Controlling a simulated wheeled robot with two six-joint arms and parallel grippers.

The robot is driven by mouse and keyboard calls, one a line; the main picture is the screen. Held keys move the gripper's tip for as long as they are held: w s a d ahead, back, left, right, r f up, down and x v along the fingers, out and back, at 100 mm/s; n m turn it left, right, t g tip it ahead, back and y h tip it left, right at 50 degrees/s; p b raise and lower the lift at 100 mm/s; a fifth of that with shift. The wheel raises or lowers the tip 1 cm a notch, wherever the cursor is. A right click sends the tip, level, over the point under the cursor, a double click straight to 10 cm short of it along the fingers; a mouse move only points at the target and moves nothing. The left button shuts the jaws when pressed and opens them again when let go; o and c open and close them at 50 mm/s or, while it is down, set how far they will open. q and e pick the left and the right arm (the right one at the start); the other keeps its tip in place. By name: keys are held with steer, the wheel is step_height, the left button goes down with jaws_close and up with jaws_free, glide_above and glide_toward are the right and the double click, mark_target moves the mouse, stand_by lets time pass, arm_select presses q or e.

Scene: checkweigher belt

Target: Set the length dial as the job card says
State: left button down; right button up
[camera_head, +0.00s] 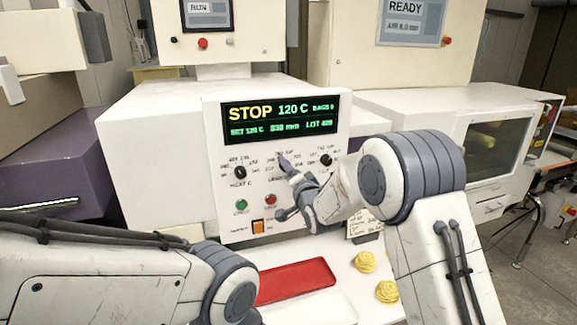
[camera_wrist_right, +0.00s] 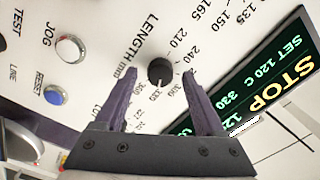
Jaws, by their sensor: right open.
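The black length dial (camera_wrist_right: 160,72) sits on the white control panel (camera_head: 222,135) under the arc of LENGTH mm numbers. Its pale mark points down in the right wrist view, near the 330 label. My right gripper (camera_wrist_right: 146,76) is open, with one purple finger on each side of the dial; whether they touch it I cannot tell. In the head view my right gripper (camera_head: 285,163) covers the dial. The display (camera_head: 281,118) reads STOP, 120 C and 330 mm. A handwritten card (camera_head: 365,223) is partly hidden by my right arm; its writing is unreadable. My left gripper is out of view.
Other black knobs flank the dial, one left (camera_head: 240,172) and one right (camera_head: 326,160). Below are a green button (camera_head: 241,204), a red button (camera_head: 271,199) and an orange switch (camera_head: 257,226). A red tray (camera_head: 295,281) and yellow items (camera_head: 365,261) lie below the panel.

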steer(key=shift+w, duration=0.1)
jaws_close()
steer(key=shift+a+f+n+b, duration=0.1)
steer(key=shift+n+b, duration=5.85)
steer(key=shift+b, duration=0.55)
steer(key=shift+a+f+n+b, duration=0.1)
steer(key=shift+n+b, duration=5.85)
steer(key=shift+b, duration=0.55)
steer(key=shift+r, duration=0.1)
